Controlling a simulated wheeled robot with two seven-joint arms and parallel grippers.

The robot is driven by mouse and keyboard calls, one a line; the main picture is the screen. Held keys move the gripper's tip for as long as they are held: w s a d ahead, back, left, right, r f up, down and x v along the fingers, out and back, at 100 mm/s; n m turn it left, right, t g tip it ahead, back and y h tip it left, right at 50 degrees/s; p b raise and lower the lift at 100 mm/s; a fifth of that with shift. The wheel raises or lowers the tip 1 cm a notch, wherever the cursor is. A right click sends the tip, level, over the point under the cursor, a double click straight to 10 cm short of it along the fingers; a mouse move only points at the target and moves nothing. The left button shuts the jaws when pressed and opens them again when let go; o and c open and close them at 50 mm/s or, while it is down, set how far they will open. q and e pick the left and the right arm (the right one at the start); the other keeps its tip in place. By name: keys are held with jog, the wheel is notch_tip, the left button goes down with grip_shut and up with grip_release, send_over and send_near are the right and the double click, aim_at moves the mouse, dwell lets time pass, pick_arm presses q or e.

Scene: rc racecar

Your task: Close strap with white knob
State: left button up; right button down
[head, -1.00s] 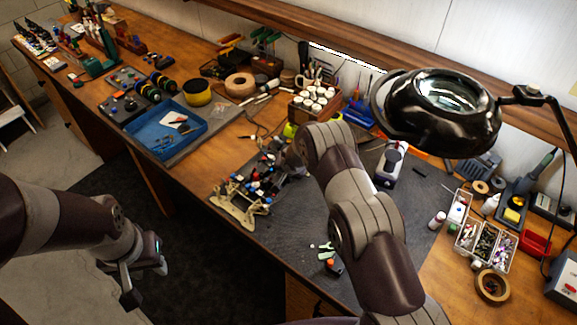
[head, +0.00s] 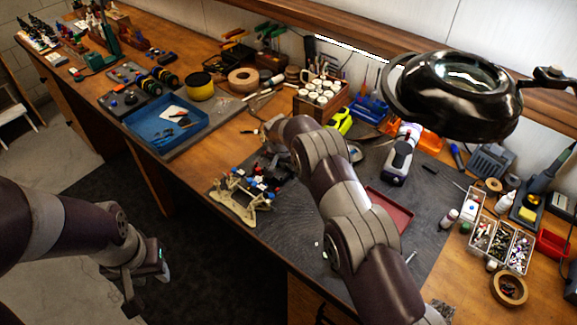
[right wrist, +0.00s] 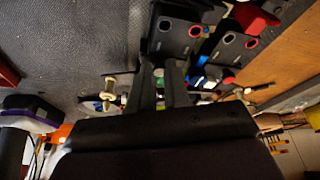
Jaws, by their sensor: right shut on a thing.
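The RC racecar (head: 245,192) lies at the left front edge of the dark mat, with a tan frame and blue and red parts. In the right wrist view, its black part with ringed holes (right wrist: 172,38) is just beyond my right gripper (right wrist: 161,72). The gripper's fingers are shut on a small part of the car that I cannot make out. A pale knob-like piece (right wrist: 109,88) shows left of the fingers; I cannot tell whether it is the white knob. The strap is not clear. My left gripper (head: 145,283) hangs off the table; its jaws are unclear.
A red tray (head: 388,212) lies on the mat right of my right arm. A magnifier lamp (head: 455,95) hangs over the back right. A blue tray (head: 150,139) is at the left, and parts bins (head: 500,240) are at the right. The front of the mat (head: 290,245) is clear.

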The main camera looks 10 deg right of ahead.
jog(key=c, duration=1.4)
grip_release()
jog(key=shift+r, duration=0.1)
jog(key=b+v, duration=0.4)
jog(key=v, duration=0.8)
jog(key=shift+s+a+r, duration=0.1)
jog(key=shift+r, duration=0.1)
